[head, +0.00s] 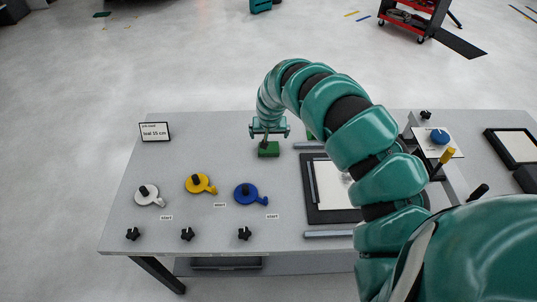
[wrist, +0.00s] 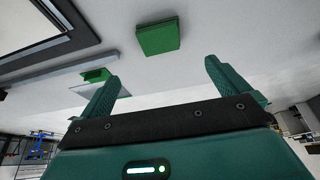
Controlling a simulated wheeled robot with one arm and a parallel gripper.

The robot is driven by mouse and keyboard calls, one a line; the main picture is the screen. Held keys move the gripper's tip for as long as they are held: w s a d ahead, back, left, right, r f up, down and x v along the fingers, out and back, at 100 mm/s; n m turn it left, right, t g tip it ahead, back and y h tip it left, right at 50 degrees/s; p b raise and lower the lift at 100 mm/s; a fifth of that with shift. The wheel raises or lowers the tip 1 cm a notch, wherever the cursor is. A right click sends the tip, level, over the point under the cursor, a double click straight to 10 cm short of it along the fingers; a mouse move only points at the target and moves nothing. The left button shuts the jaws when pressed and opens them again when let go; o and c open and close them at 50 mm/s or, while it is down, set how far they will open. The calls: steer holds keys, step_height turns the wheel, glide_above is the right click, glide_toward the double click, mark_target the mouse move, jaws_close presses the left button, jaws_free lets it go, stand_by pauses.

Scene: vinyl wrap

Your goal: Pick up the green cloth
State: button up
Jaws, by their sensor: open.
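A green folded square pad (head: 269,149), which looks like the green cloth, lies on the grey table below my gripper (head: 269,131). In the wrist view the pad (wrist: 158,37) lies beyond the fingertips, between their lines, and apart from them. My gripper (wrist: 161,74) is open, with nothing between its fingers. A second, brighter green piece (wrist: 95,75) shows near the left finger, on or beside a pale flat piece; it is partly hidden, and I cannot tell what it is.
White (head: 149,195), yellow (head: 200,183) and blue (head: 249,193) round tools stand on the left, with several black knobs in front. A dark-framed panel (head: 318,217) between grey bars is partly hidden by my arm. A small sign (head: 155,131) stands back left.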

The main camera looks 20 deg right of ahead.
steer(key=b, duration=0.8)
glide_toward(269, 147)
steer(key=shift+f, duration=0.75)
steer(key=shift+w+a+f, duration=0.1)
steer(key=shift+w+f, duration=0.15)
steer(key=shift+f, duration=0.05)
steer(key=shift+w+f, duration=0.35)
steer(key=shift+f, duration=0.65)
steer(key=shift+p+x, duration=0.9)
steer(key=shift+x, duration=0.85)
steer(key=shift+w+f, duration=0.25)
steer(key=shift+f, duration=0.1)
steer(key=shift+d, duration=0.25)
steer(key=shift+c, duration=0.2)
